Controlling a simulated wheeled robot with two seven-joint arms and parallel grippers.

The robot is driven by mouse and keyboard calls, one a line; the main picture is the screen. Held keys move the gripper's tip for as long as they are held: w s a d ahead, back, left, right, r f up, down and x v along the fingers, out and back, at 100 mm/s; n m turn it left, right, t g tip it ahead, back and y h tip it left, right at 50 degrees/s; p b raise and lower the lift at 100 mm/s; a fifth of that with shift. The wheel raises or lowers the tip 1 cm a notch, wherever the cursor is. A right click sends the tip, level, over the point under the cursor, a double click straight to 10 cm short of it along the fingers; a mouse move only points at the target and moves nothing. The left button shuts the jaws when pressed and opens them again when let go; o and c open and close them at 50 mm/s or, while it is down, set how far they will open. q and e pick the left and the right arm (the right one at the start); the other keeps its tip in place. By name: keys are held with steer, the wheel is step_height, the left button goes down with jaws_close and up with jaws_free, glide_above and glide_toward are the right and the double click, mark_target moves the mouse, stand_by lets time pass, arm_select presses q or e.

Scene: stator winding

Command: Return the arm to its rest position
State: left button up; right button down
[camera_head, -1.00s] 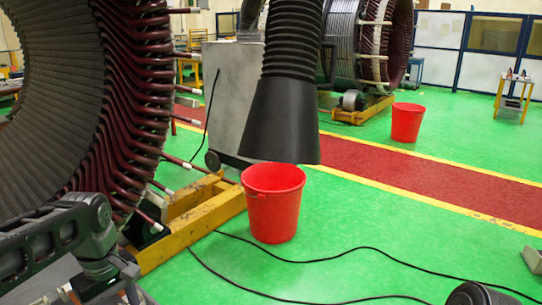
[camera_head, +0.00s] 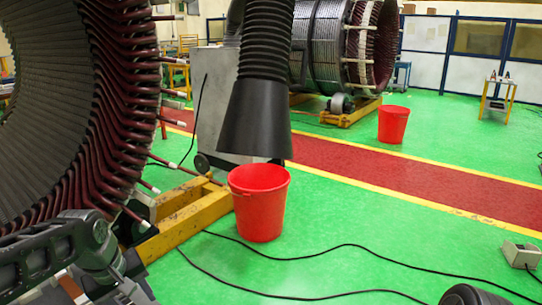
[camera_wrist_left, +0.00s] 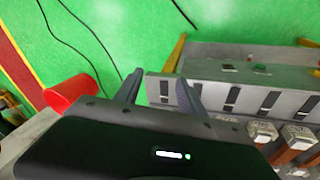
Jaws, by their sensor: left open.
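My left arm (camera_head: 60,250) comes in at the lower left of the head view, folded in front of the large stator (camera_head: 60,100) with its dark red winding ends. The left gripper's fingers are not clear in the head view. In the left wrist view, my left gripper (camera_wrist_left: 158,90) has its two dark fingers apart, with nothing between them that it holds. Behind the fingers are green floor and the edge of a grey slotted metal part (camera_wrist_left: 235,95). My right gripper is not in view.
A red bucket (camera_head: 259,212) stands by the yellow stand (camera_head: 180,222), below a black hose hood (camera_head: 257,120). A second red bucket (camera_head: 393,126) and another stator (camera_head: 335,45) are farther back. Black cables (camera_head: 330,252) and a grey box (camera_head: 520,254) lie on the otherwise open green floor.

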arm_select(q)
steer(key=w+d+f+m+t+h, duration=0.2)
steer(key=w+d+f+m, duration=0.25)
steer(key=d+f, duration=0.55)
steer(key=s+d+f, duration=0.2)
steer(key=f, duration=0.5)
steer(key=s+d+f, duration=0.2)
steer(key=d+f, duration=0.1)
steer(key=f, duration=0.4)
steer(key=s+d+f+m+g, duration=0.1)
steer(key=s+d+f+g, duration=0.1)
steer(key=s+f, duration=0.5)
steer(key=s+d+f+g+h, duration=0.1)
steer(key=s+d+f, duration=0.4)
steer(key=s, duration=0.9)
step_height(320, 180, down, 3)
steer(key=shift+s+d+r+m+g+h, duration=0.2)
steer(key=shift+d+m+g+h, duration=0.15)
steer(key=shift+g, duration=0.45)
steer(key=shift+w, duration=0.1)
